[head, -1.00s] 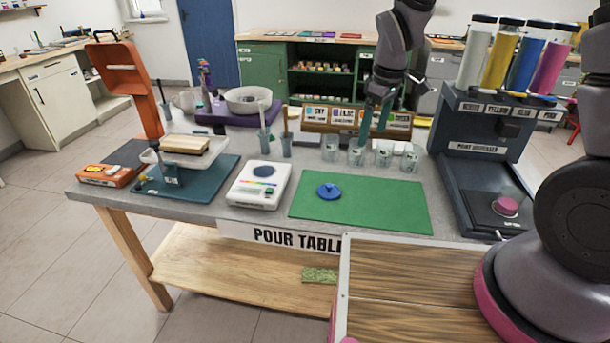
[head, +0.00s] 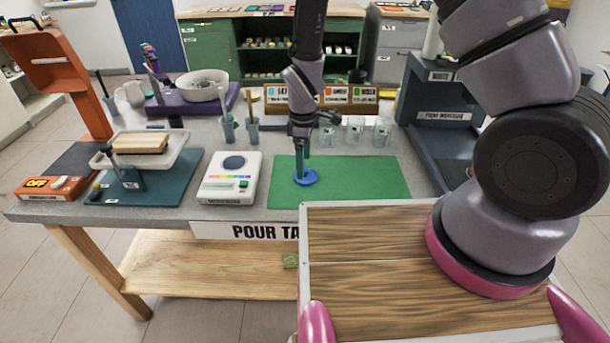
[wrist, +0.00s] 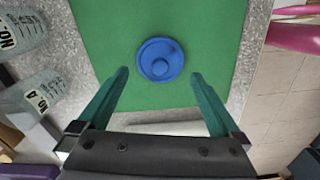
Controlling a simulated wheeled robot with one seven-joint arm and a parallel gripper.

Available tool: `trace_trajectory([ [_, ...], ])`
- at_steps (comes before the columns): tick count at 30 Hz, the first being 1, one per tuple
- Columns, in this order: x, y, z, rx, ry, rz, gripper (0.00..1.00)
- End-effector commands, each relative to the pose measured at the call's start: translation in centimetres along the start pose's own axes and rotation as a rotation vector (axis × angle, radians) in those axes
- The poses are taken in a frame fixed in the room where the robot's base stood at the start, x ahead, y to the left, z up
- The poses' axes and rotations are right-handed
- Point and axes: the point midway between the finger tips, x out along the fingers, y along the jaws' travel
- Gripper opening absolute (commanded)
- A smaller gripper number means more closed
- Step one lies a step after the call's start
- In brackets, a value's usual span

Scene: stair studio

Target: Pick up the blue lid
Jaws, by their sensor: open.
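The blue lid (head: 306,177) is a round disc with a raised knob, lying flat on the green mat (head: 365,180). In the wrist view the lid (wrist: 160,61) is beyond the fingertips, roughly centred between them. My gripper (head: 301,174) points down over the mat and overlaps part of the lid in the head view. In the wrist view my gripper (wrist: 158,77) is open, with its two green fingers spread wide and nothing between them. A gap shows between fingers and lid in the wrist view; the exact height above the lid is hard to tell.
Clear cups (head: 355,131) stand behind the mat, and cups also show at the left of the wrist view (wrist: 38,92). A white scale (head: 230,180) sits left of the mat. The dark paint dispenser (head: 440,130) stands to the right. The mat around the lid is bare.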

Motion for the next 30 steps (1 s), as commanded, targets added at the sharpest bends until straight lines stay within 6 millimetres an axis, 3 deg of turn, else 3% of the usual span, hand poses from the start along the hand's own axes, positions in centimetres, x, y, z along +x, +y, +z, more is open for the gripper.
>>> trace_trajectory([
  [6, 3.0, 0.0, 0.0, 0.000, -0.002, -0.002, 1.00],
  [14, 3.3, 0.0, -0.1, 0.000, 0.000, 0.000, 1.00],
  [17, 3.3, 0.0, -0.1, 0.001, 0.000, 0.000, 0.69],
  [19, 3.3, 0.0, -0.1, 0.001, 0.000, 0.000, 0.43],
  [20, 3.3, 0.0, -0.1, 0.001, 0.000, 0.000, 0.37],
  [30, 2.8, 0.1, -0.1, 0.001, 0.001, 0.000, 0.37],
])
